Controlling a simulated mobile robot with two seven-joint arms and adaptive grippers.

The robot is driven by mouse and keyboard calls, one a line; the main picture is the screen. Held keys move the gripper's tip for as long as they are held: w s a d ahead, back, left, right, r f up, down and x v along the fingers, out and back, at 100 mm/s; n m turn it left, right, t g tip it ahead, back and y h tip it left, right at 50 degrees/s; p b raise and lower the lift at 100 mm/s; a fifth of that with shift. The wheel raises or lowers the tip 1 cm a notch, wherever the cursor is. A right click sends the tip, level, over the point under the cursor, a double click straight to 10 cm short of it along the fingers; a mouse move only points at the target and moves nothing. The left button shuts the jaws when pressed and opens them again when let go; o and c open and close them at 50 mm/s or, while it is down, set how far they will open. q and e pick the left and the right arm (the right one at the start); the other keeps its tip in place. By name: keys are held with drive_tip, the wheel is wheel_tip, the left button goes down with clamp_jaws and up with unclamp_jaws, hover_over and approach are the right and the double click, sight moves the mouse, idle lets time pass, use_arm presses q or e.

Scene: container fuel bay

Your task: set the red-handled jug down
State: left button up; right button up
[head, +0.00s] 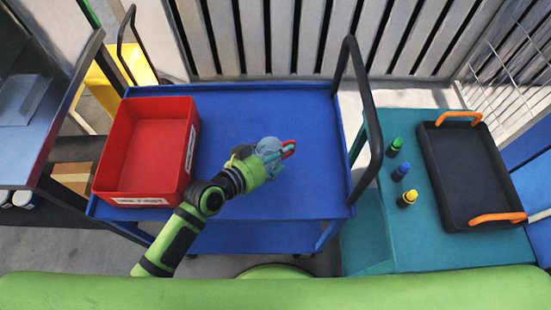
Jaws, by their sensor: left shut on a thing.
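My left arm comes in from the lower left over the blue cart top, and its left gripper (276,152) is above the middle of that surface. The gripper is shut on the red-handled jug (289,146). Only a small red part, which looks like its handle, shows clearly at the fingertips; the gripper hides most of the rest. From this steep angle I cannot tell whether the jug touches the cart top. The blue cart top (300,115) is bare around the gripper. My right gripper is not in view.
An empty red bin (158,135) with a white label stands on the cart's left end. A black push handle (366,110) rises at the right. Beyond it, a teal surface (405,245) holds a black tray (468,178) with orange handles and three small bottles (402,172).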

use_arm(q)
drive_tip(key=shift+w+f, duration=0.45)
drive_tip(key=shift+f+b, duration=0.35)
drive_tip(key=shift+f, duration=1.45)
drive_tip(key=shift+f, duration=0.2)
drive_tip(key=o, duration=1.3)
drive_tip(key=shift+r, duration=0.1)
